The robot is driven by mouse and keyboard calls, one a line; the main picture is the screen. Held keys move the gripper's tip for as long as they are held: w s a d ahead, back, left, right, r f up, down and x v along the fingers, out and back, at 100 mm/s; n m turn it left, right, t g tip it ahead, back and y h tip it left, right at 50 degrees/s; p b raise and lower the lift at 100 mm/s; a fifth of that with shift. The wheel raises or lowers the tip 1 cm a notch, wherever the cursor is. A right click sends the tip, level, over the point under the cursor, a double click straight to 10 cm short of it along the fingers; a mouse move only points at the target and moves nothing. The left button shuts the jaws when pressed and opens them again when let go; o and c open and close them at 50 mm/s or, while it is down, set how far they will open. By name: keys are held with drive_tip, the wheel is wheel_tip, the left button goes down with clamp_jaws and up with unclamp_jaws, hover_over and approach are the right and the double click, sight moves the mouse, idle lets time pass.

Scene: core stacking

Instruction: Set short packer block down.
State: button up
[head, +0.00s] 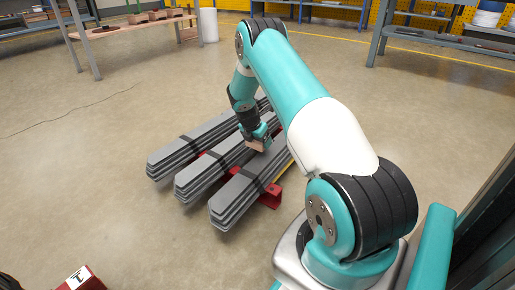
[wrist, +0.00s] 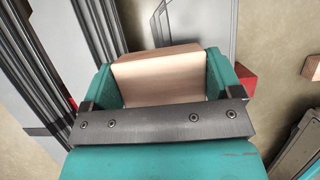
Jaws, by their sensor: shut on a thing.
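The short packer block (wrist: 160,75) is a pale wooden block. In the wrist view it sits between the two teal fingers of my gripper (wrist: 168,80), which is shut on it. In the head view my gripper (head: 257,139) is low over the stacks of grey strapped lengths, and the block (head: 256,146) shows as a small pinkish-brown piece at its tip. It is over or close to the upper side of the stacks, near the middle and right ones. I cannot tell whether the block touches a stack.
Three grey strapped stacks (head: 205,176) lie side by side on red supports (head: 270,196). A wooden-topped bench (head: 130,28) stands at the back left, and a metal bench (head: 440,42) at the back right. A red box (head: 82,280) is at the lower left.

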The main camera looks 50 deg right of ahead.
drive_tip(key=shift+f, duration=0.95)
drive_tip(key=shift+r, duration=0.1)
drive_tip(key=o, duration=0.8)
